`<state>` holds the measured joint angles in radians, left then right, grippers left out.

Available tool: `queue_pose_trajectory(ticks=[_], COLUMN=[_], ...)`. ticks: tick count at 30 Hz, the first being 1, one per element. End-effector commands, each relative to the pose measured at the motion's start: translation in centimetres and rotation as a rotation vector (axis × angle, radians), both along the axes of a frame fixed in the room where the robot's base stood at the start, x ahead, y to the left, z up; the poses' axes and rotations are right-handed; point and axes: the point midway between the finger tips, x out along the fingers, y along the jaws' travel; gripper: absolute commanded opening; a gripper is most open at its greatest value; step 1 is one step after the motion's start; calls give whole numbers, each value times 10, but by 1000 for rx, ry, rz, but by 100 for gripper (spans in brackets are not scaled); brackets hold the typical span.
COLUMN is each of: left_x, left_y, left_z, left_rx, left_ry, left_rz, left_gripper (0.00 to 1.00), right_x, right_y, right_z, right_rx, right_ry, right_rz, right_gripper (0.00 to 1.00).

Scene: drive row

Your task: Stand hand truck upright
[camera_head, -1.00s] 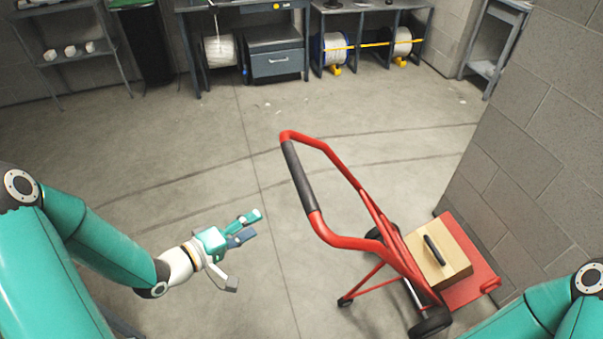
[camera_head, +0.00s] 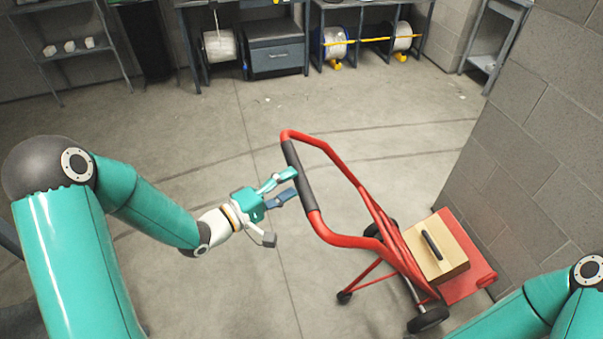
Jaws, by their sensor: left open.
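A red hand truck (camera_head: 373,203) leans back on the floor right of centre, its black-gripped handle (camera_head: 299,175) towards me and its wheels and red toe plate by the wall. A wooden box (camera_head: 437,250) with a black handle sits on its plate. My left gripper (camera_head: 283,188) is open beside the black grip, its fingertips pointing at it. I cannot tell whether they touch it. My right arm comes in at the lower right, but its gripper is out of view.
A block wall (camera_head: 530,140) stands close on the right of the hand truck. A workbench (camera_head: 245,60) with a drawer cabinet and cable reels (camera_head: 336,42) stands at the back. Shelves (camera_head: 75,50) stand at the back left. The floor between is clear.

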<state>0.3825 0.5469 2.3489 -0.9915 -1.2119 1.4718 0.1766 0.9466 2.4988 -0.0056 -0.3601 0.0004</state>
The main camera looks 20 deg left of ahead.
Motion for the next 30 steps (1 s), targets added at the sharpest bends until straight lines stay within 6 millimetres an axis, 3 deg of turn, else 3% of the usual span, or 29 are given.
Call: queue_pose_trajectory(ticks=[7, 19, 30], left_x=[28, 34, 34], left_y=[-19, -22, -22], left_z=[0, -1, -2], left_rx=[-1, 0, 0], left_ry=[-1, 0, 1], left_rz=[0, 1, 2], left_gripper=[58, 58, 0], right_x=[0, 0, 0], right_y=[0, 0, 0], right_z=[9, 10, 10], right_rx=[0, 0, 0], right_ry=[0, 0, 0], right_rz=[0, 0, 0], right_gripper=[49, 49, 49])
